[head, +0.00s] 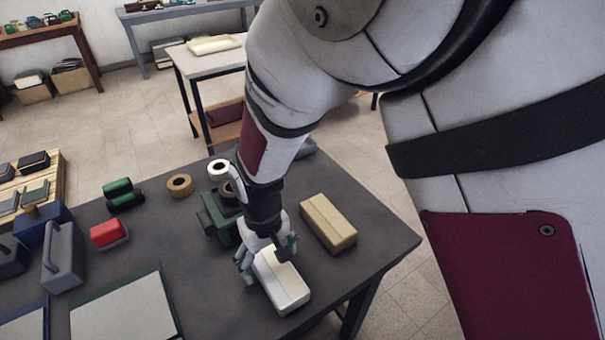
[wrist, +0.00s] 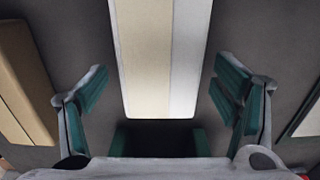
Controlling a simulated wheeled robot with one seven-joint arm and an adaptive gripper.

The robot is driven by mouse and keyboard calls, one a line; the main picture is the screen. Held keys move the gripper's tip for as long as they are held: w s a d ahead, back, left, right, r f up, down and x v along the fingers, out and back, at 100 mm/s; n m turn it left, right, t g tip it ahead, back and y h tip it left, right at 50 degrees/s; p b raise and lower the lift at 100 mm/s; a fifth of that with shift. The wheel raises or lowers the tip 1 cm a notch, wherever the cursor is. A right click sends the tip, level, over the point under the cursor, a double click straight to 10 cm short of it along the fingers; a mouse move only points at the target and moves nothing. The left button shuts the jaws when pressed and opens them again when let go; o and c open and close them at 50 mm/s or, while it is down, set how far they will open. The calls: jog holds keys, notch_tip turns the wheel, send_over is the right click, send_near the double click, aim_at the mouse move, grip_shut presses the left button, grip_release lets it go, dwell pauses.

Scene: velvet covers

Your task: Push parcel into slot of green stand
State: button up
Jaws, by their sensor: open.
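The parcel is a white box with a beige band (head: 284,284), lying flat on the dark table; it fills the upper middle of the wrist view (wrist: 155,55). My gripper (head: 267,254) is open over the parcel's far end. In the wrist view its fingers (wrist: 162,92) stand either side of that end, with gaps. The green stand (head: 216,222) is just behind my gripper, partly hidden by it. In the wrist view two dark green edges flank a dark gap (wrist: 160,134) beyond the parcel's end, apparently the stand's slot. The parcel seems outside it.
A tan box (head: 328,223) lies right of the parcel. Tape rolls (head: 180,185), green blocks (head: 122,194), a red block (head: 108,233), a grey handled block (head: 62,257) and a pale panel (head: 125,308) lie left. The table's right front edge is close to the parcel.

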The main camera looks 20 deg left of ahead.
jog(key=shift+f, duration=0.25)
jog(key=c, duration=1.5)
jog(key=shift+w+a, duration=0.95)
jog(key=shift+a, duration=0.15)
jog(key=shift+w+a, duration=0.1)
jog(key=shift+w+a+b, duration=0.95)
jog(key=shift+w+a, duration=0.55)
jog(key=shift+a, duration=0.25)
